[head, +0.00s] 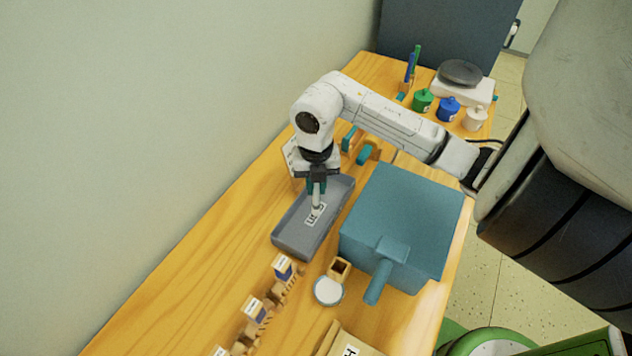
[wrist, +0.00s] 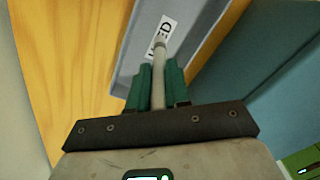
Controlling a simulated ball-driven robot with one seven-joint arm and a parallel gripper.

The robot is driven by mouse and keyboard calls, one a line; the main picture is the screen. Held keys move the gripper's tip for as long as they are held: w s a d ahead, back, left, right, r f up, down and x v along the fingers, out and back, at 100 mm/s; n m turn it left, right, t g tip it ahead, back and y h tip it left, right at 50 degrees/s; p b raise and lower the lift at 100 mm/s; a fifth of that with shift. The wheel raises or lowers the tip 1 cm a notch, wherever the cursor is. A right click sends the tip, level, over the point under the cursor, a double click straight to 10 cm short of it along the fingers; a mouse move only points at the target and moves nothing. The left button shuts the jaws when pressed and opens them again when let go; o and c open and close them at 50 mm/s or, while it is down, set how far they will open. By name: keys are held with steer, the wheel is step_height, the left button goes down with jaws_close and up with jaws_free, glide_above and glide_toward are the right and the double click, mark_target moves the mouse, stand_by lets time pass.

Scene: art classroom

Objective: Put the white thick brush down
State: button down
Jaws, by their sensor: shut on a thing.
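My gripper (head: 317,187) is shut on the white thick brush (head: 317,204), a pale stick held pointing down. In the wrist view the brush (wrist: 158,92) lies between the green fingers (wrist: 159,78), and its tip overlaps the label. A grey tray (head: 291,240) with a white label reading "USED" lies below the gripper, and it also shows in the wrist view (wrist: 136,42). The brush is over the tray. I cannot tell whether its lower end touches the tray floor.
A large teal box (head: 405,215) with a handle stands close to the tray's right. A small wooden cup (head: 340,268) and a round white dish (head: 328,291) are in front. Labelled wooden holders (head: 255,309) line the lower left. Paint pots (head: 448,108) stand at the far end.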

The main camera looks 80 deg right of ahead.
steer(key=shift+f, duration=0.1)
steer(key=c, duration=1.1)
jaws_free()
step_height(320, 180, up, 12)
steer(key=shift+r+b, duration=0.15)
steer(key=shift+b, duration=0.6)
